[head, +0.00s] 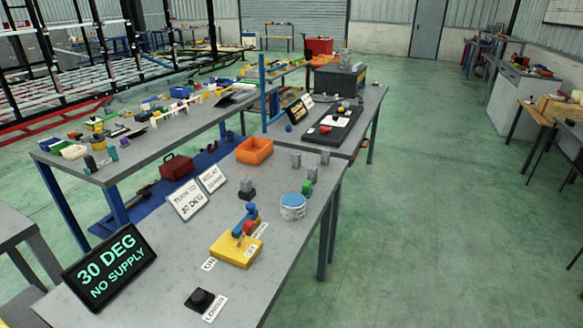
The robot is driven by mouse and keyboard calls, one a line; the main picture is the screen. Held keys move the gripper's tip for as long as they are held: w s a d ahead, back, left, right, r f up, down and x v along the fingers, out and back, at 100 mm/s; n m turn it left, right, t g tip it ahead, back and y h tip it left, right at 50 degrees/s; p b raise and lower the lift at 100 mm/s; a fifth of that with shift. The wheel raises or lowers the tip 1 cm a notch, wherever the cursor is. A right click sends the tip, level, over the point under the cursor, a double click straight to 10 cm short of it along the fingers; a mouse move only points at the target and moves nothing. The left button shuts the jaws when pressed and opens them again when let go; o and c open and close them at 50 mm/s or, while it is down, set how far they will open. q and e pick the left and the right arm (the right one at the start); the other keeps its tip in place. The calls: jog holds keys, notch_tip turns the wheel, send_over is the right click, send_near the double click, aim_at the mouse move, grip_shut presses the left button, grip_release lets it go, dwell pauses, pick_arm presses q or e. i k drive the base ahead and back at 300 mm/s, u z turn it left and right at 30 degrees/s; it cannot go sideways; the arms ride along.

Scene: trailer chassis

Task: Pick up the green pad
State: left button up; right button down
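A small green piece (307,188) stands on the near grey table (262,289), right behind a round white tin with a blue top (293,206). It is the only small green piece I see on this table, but it is too small to tell whether it is a pad. A grey block (312,174) is right behind it, and I cannot tell whether they touch. The tin may hide part of the green piece. Neither of my grippers is in view.
Grey blocks (325,157) and an orange bin (254,150) stand farther back. A yellow base with a blue and red lever (237,249), a black knob (200,300) and a display (108,266) are nearer. Open green floor (430,220) lies to the right.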

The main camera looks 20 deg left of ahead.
aim_at(307, 191)
jog(key=z, duration=0.45)
jog(key=i, duration=3.3)
jog(key=u, duration=2.25)
